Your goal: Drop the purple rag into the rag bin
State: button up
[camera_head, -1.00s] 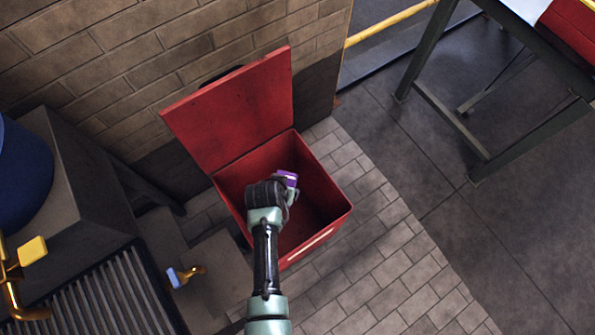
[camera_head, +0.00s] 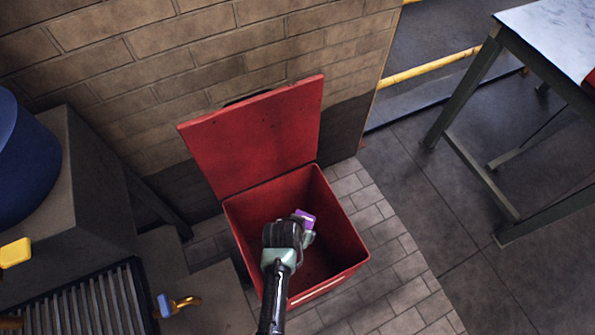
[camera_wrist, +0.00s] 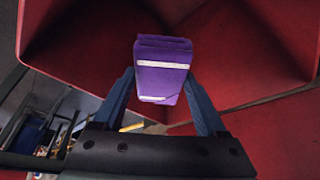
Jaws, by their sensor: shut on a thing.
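The purple rag (camera_head: 305,219) is a small folded bundle with pale stripes. My gripper (camera_head: 299,233) is shut on it and holds it over the open mouth of the red rag bin (camera_head: 345,242). In the wrist view the rag (camera_wrist: 162,80) sits between the two blue fingers of my gripper (camera_wrist: 162,95), with the bin's red inner walls (camera_wrist: 240,45) around it. The bin's lid (camera_head: 255,135) stands raised against the brick wall. My arm hides part of the bin's front left side and floor.
A dark cabinet with a blue round object (camera_head: 25,155) and a slatted grate (camera_head: 90,300) stand at the left. A brass valve with a blue handle (camera_head: 172,305) is near the bin. A metal-legged table (camera_head: 560,40) is at the right. The paved floor right of the bin is clear.

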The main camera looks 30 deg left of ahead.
jog(key=o, duration=1.2)
jog(key=shift+o, duration=0.2)
jog(key=shift+r, duration=0.15)
jog(key=p+v, duration=0.2)
jog(key=v, duration=1)
jog(key=shift+s+r, duration=0.15)
jog(key=shift+r, duration=0.25)
